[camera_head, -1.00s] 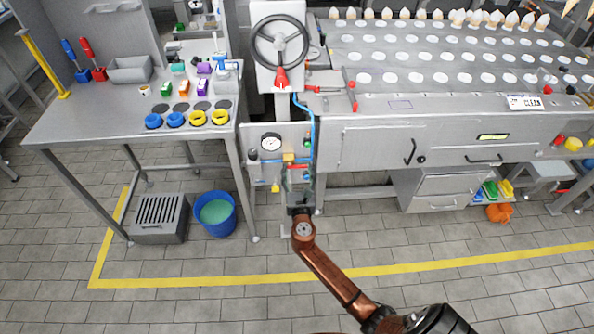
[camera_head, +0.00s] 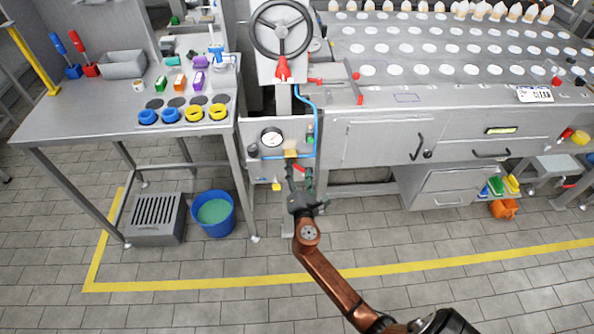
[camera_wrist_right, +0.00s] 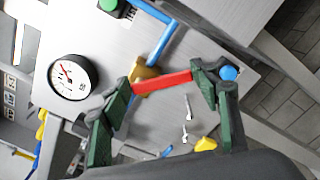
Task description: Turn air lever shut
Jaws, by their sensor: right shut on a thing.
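The red air lever (camera_wrist_right: 162,82) shows in the right wrist view, joined at one end to a brass valve body (camera_wrist_right: 143,73) on a blue pipe. My right gripper (camera_wrist_right: 165,88) has its green fingers on either side of the lever, one near the valve and one at the far end. It is shut on the lever. In the head view my right gripper (camera_head: 301,182) is in front of the grey panel below the brass valve (camera_head: 290,154), and its fingers partly hide the lever (camera_head: 299,168). My left gripper is not in view.
A round gauge (camera_head: 271,137) and a green button sit on the panel near the valve. A yellow handle (camera_wrist_right: 206,144) is below the lever. A handwheel (camera_head: 281,30) stands above. A blue bucket (camera_head: 214,213) and grated box (camera_head: 158,218) are on the floor left.

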